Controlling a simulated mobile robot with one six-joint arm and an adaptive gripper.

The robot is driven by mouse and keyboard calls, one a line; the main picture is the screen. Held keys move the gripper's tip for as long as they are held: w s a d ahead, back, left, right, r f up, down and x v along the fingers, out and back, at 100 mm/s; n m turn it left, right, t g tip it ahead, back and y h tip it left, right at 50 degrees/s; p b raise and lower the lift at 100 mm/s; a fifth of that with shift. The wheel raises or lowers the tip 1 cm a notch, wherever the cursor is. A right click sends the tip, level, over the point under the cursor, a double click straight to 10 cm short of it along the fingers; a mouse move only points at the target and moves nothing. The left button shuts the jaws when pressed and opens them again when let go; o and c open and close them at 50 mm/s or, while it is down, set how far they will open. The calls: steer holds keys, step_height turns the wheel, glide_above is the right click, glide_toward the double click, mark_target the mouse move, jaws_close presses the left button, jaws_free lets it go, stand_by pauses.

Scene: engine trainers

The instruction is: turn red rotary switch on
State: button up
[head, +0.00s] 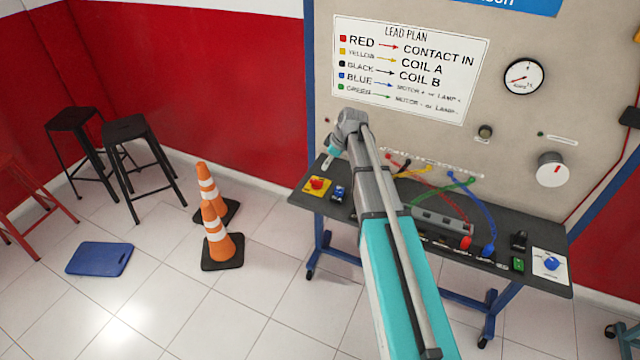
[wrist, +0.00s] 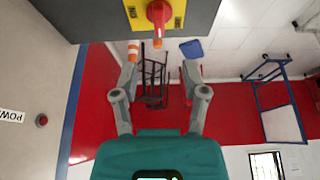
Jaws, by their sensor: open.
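The red rotary switch (head: 317,184) sits on a yellow plate (head: 325,190) at the left end of the dark bench top. In the wrist view the red switch (wrist: 158,14) is at the top centre on its yellow plate (wrist: 133,14). Its red lever points toward the bottom of that picture. Small dark labels flank it, too small to read surely. My gripper (wrist: 160,68) is open and empty, its two fingers apart below the switch in the picture. It does not appear to touch the switch.
A blue switch (head: 338,194) stands right beside the yellow plate. Coloured leads (head: 480,205) run across the bench to the right. The upright panel (head: 440,130) rises behind. Orange cones (head: 215,225) and black stools (head: 135,150) stand on the floor to the left.

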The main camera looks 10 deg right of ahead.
mark_target(317, 181)
steer(key=shift+b+x, duration=4.7)
steer(key=shift+x, duration=0.65)
steer(key=shift+f, duration=0.1)
